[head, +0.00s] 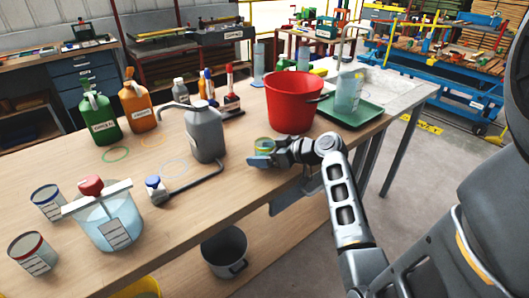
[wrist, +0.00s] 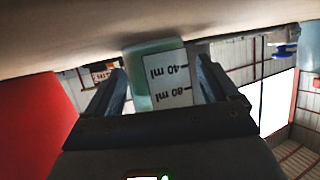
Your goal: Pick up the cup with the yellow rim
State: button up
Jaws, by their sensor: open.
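The cup with the yellow rim (head: 265,143) stands near the front edge of the workbench, left of and in front of the red bucket. My gripper (head: 262,159) is low at the bench edge, partly covering the cup's lower part. In the wrist view, which is upside down, a pale green cup (wrist: 144,48) with a white label marked 40 ml and 80 ml shows between the two open fingers of my gripper (wrist: 160,80). The fingers lie on either side of it; I cannot tell whether either touches it.
The red bucket (head: 293,101) stands close behind my gripper; a green tray (head: 350,113) lies to its right. A grey can (head: 205,133) with a bent tube is to the left. Cups with blue (head: 48,201) and red (head: 31,253) rims stand at far left.

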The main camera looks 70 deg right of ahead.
jog(key=shift+w+f, duration=0.2)
jog(key=shift+w, duration=0.15)
jog(key=c, duration=1.1)
